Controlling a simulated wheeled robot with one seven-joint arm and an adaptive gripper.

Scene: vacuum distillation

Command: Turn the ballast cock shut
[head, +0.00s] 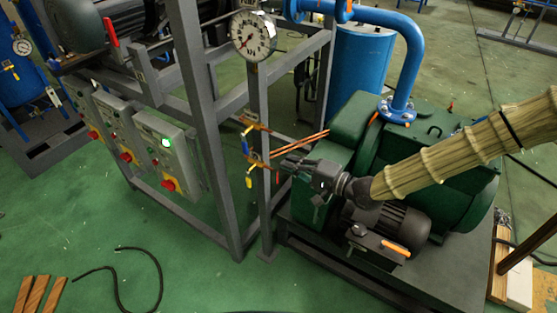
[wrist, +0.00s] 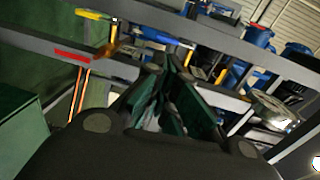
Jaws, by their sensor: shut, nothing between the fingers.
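Small brass cocks sit on the grey post in the head view, one upper (head: 252,125) and one lower (head: 255,163). A blue lever (head: 245,144) hangs from the upper one. A yellow lever (head: 249,178) hangs near the lower one, with a small red piece (head: 277,178) to its right. I cannot tell which is the ballast cock. My gripper (head: 284,164) is shut and empty, just right of the post, pointing left towards the cocks. In the wrist view its closed fingers (wrist: 162,68) are below a lever with a yellow end (wrist: 93,14) and look apart from it.
A round gauge (head: 253,36) tops the post. Copper pipes (head: 300,144) run from the cocks to the green pump (head: 425,165), beneath my arm. Grey switch boxes (head: 164,150) are on the frame at left. A black cable (head: 120,270) lies on the open green floor.

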